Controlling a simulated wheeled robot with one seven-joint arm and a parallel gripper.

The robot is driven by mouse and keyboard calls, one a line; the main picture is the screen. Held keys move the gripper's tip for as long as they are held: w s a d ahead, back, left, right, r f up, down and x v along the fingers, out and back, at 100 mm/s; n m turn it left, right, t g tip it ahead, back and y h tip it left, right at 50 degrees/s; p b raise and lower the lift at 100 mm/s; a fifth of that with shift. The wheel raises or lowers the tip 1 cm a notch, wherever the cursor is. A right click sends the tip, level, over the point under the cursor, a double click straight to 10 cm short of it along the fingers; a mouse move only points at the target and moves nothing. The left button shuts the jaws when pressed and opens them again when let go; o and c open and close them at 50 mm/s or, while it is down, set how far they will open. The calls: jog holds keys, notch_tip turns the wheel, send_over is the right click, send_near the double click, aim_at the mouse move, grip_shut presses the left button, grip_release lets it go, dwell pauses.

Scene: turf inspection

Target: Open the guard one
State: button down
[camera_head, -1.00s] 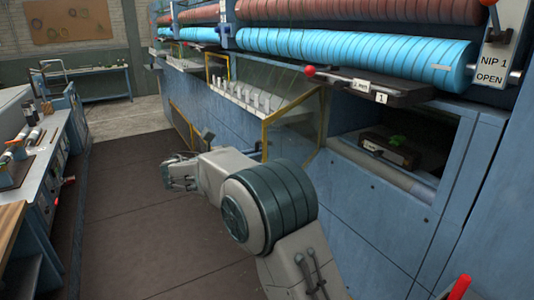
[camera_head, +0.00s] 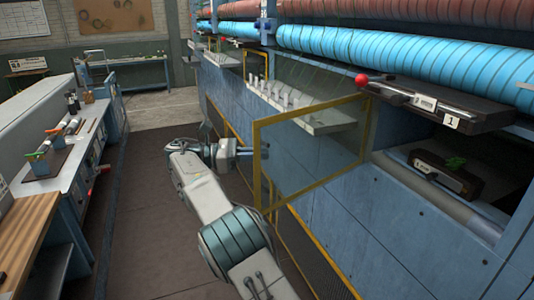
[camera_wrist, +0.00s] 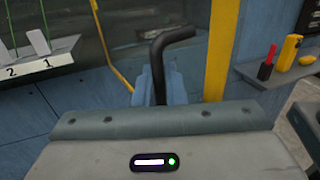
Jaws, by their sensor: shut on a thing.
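The near guard (camera_head: 257,165) is a clear panel in a yellow frame, standing swung out from the blue machine side over the aisle. Its yellow frame post also shows in the wrist view (camera_wrist: 217,50). A bent black handle (camera_wrist: 158,62) stands just left of that post. My gripper (camera_head: 246,151) is at the guard's outer edge, shut on the handle. In the wrist view the blue-grey jaws (camera_wrist: 165,88) are around the handle's lower part, which is hidden between them.
A number 1 plate (camera_head: 452,121) is on a dark ledge beside a red knob (camera_head: 361,79). A white ledge with numbered pegs (camera_head: 290,108) runs along the machine. A workbench (camera_head: 60,175) borders the aisle at left. Dark floor (camera_head: 140,230) between is clear.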

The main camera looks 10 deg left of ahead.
jog(key=shift+w+a+g, duration=0.1)
jog(key=shift+w+g, duration=0.2)
jog(key=shift+r, duration=0.1)
jog(key=c, duration=1.8)
grip_release()
jog(key=shift+c, duration=0.2)
jog(key=shift+o, duration=1)
